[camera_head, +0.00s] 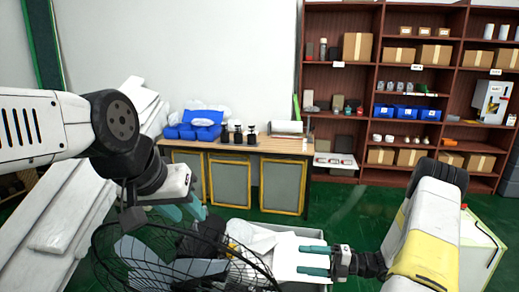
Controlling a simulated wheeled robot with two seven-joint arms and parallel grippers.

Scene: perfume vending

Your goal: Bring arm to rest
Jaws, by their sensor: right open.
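My right arm bends in from the right. My right gripper (314,260) points left, its two teal fingers apart with a gap between them, in front of white material in a grey bin (312,236). I see nothing held between the right fingers.
A wooden-topped table (262,146) with a blue item (196,124) and dark bottles (237,134) stands by the wall. A brown shelf unit (368,95) holds boxes and small goods. Pale stacked panels (72,215) are at left. Green floor (345,214) is open in the middle.

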